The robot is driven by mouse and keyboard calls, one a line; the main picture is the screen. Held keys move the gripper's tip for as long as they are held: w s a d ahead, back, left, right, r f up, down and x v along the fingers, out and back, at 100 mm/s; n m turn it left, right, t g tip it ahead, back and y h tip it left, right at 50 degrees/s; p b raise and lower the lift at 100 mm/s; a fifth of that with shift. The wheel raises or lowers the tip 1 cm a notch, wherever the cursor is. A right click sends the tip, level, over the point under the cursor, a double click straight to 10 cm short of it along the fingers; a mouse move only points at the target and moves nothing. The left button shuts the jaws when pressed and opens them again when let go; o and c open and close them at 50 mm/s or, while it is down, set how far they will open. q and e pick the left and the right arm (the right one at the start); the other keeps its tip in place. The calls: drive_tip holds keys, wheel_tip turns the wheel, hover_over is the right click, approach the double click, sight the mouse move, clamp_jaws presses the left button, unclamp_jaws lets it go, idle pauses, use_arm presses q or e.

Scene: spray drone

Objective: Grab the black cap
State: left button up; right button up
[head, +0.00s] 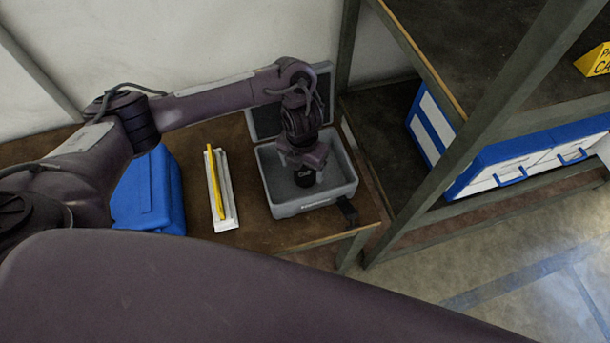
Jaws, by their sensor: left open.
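My left gripper (304,164) reaches down into the open grey case (329,197) on the table. A dark, round, cap-like thing with a small pale mark, likely the black cap (305,178), shows just below the gripper, inside the case. The gripper is open and right over it or around its top. Its fingers are small and dark here, so I cannot tell whether they touch it. The gripper hides part of the case's inside. My right gripper is not in view.
The case's raised lid (264,122) stands behind my left wrist. A white tray with a yellow strip (218,190) and a blue container (150,195) are left of the case. A metal shelf frame (480,120) with blue-and-white boxes (520,160) stands close on the right.

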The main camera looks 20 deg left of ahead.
sight(304, 175)
use_arm(q)
wheel_tip(304, 175, down, 4)
drive_tip(key=shift+d+r, duration=0.1)
drive_tip(key=shift+d, duration=0.05)
drive_tip(key=c, duration=1.1)
drive_tip(key=shift+o, duration=0.2)
drive_tip(key=shift+w+r, duration=0.1)
